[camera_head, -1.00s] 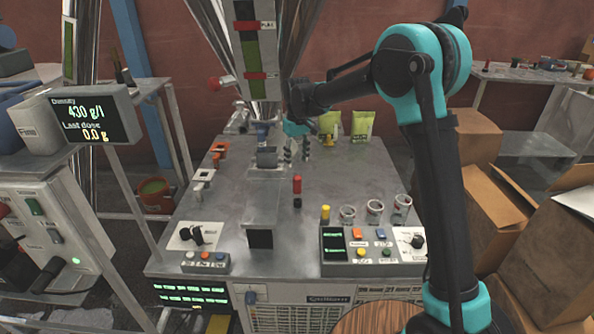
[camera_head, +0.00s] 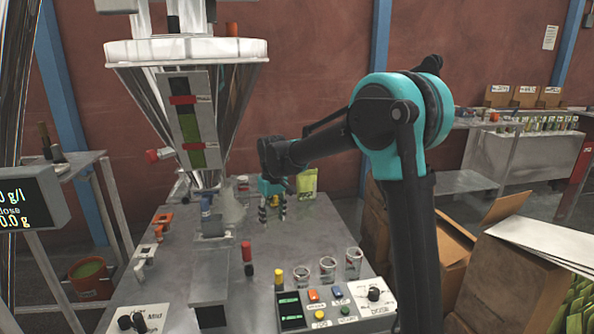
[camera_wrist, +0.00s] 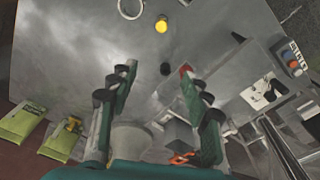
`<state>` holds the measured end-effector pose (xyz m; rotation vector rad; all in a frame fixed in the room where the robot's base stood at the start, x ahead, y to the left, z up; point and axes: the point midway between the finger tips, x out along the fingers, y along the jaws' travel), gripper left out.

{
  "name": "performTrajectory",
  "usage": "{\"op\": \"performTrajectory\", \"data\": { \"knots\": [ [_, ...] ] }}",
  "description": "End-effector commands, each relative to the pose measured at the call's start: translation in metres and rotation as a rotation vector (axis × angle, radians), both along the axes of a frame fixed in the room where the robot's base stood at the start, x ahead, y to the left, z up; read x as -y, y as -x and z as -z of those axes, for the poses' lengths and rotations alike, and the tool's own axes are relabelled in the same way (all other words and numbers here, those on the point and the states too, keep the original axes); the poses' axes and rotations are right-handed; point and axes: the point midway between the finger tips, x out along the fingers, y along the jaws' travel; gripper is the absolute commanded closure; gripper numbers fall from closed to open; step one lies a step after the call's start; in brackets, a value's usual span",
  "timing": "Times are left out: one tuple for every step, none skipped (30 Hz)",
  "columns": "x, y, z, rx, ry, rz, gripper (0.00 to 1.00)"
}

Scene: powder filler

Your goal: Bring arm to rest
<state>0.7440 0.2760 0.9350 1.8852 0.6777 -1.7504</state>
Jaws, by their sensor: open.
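My arm reaches in from the right over the metal worktop of the powder filler (camera_head: 300,244). My gripper (camera_head: 272,215) hangs fingers-down above the worktop, right of the funnel spout. In the wrist view my gripper (camera_wrist: 157,70) shows two spread fingers with nothing between them but the worktop. The glass-walled hopper (camera_head: 190,100) stands left of the gripper. A green powder bag (camera_head: 306,183) stands behind the gripper; the wrist view shows two green bags at lower left, the nearer-edge one being this bag (camera_wrist: 22,121).
Several glass jars (camera_head: 328,268) stand by the front control panel (camera_head: 340,306). A red-topped black piece (camera_head: 248,258) and a yellow-topped piece (camera_head: 279,279) stand on the worktop. Open cardboard boxes (camera_head: 510,278) fill the right. A display (camera_head: 30,200) juts in at left.

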Motion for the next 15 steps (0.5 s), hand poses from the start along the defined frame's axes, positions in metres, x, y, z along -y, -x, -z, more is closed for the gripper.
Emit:
{"op": "performTrajectory", "data": {
  "knots": [
    [0.031,0.008,0.001,0.014,-0.009,0.047,0.51],
    [0.047,0.013,0.002,0.023,-0.014,0.073,0.51],
    [0.066,0.02,0.003,0.035,-0.022,0.105,0.51],
    [0.081,0.026,0.004,0.044,-0.028,0.129,0.51],
    [0.095,0.032,0.006,0.054,-0.033,0.154,0.51],
    [0.114,0.041,0.009,0.066,-0.04,0.187,0.51],
    [0.127,0.048,0.011,0.075,-0.045,0.212,0.51],
    [0.141,0.056,0.014,0.086,-0.05,0.238,0.51],
    [0.158,0.067,0.017,0.097,-0.056,0.27,0.51],
    [0.17,0.076,0.02,0.108,-0.06,0.293,0.51],
    [0.183,0.084,0.024,0.118,-0.065,0.319,0.51],
    [0.198,0.097,0.028,0.131,-0.07,0.352,0.51],
    [0.209,0.107,0.032,0.141,-0.074,0.375,0.51],
    [0.22,0.117,0.036,0.151,-0.079,0.401,0.51],
    [0.234,0.131,0.043,0.164,-0.084,0.433,0.51]
  ]
}}
